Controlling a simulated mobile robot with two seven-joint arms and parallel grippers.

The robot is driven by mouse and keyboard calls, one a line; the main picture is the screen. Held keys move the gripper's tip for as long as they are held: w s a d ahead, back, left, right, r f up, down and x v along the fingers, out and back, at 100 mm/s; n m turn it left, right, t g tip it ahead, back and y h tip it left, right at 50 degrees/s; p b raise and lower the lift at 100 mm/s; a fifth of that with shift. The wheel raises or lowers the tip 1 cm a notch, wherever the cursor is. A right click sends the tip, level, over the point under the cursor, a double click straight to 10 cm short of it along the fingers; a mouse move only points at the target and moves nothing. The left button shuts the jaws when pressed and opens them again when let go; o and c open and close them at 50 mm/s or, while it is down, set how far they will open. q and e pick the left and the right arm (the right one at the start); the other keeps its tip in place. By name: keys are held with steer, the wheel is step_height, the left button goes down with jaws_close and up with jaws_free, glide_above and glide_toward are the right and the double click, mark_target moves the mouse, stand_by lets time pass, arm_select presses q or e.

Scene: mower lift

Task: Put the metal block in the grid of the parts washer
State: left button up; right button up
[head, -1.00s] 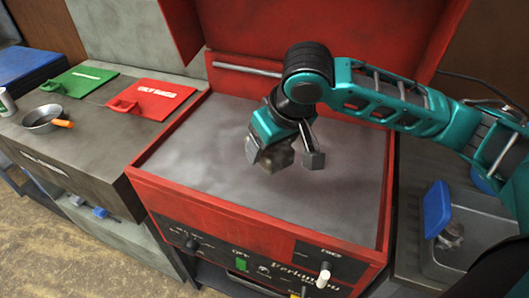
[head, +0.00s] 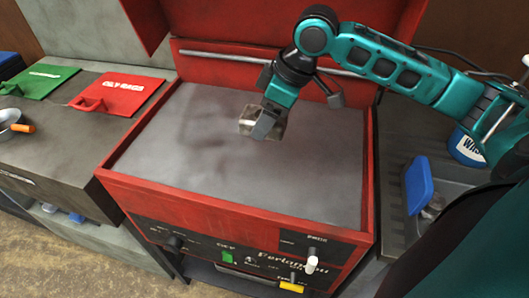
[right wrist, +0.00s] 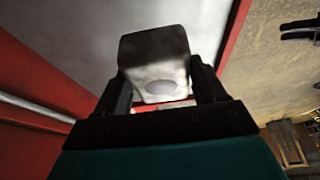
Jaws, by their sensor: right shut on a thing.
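The metal block (head: 262,121) is a grey, worn cube with a round recess on one face, seen in the right wrist view (right wrist: 155,55). My right gripper (head: 268,124) is shut on it, with a finger on each side of the block in the right wrist view. It holds the block over the red parts washer (head: 240,218), whose lid stands open. The washer's inside shows as a flat grey surface (head: 190,150); I cannot make out grid bars on it. Whether the block touches this surface I cannot tell. My left gripper is not in view.
At right is a sink area with a blue item (head: 419,185) and a blue-and-white container (head: 467,147). The washer's raised rim surrounds the grey surface.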

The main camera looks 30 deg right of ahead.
step_height(320, 180, down, 6)
steer(key=shift+r+b, duration=0.1)
steer(key=shift+b, duration=0.25)
step_height(320, 180, down, 4)
steer(key=shift+r+b, duration=0.1)
steer(key=shift+b, duration=0.25)
steer(key=shift+f, duration=0.35)
steer(key=shift+f, duration=0.1)
steer(key=o, duration=1.3)
steer(key=shift+o, duration=0.2)
